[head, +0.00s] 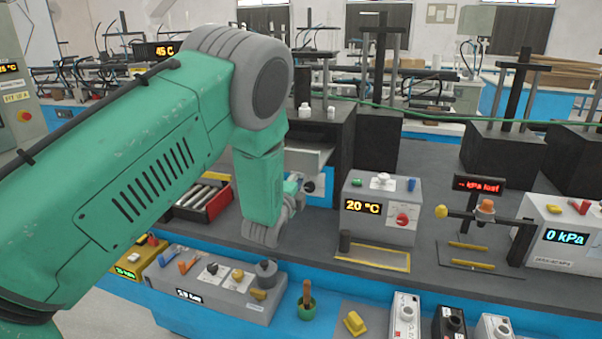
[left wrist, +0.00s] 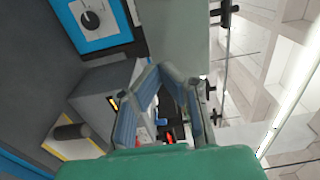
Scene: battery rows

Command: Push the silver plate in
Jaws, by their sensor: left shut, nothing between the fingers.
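The silver plate (head: 308,160) is a flat, pale metal slab that sticks out of the front of a dark cabinet, above a blue panel with a knob. In the left wrist view it is the broad grey-green surface (left wrist: 178,35) beside the blue knob panel. My left gripper (left wrist: 160,74) is shut and empty, its fingers meeting at the tips just short of the plate; I cannot tell whether they touch. In the head view my left gripper (head: 292,186) shows only in part, below the plate, mostly hidden by my arm. My right gripper is out of view.
The blue knob panel (left wrist: 95,20) lies below the plate. A grey 20 °C box (head: 372,207) stands to the right. A red tray with metal rods (head: 205,198) sits left, partly behind my arm. A row of control boxes (head: 215,288) lines the front edge.

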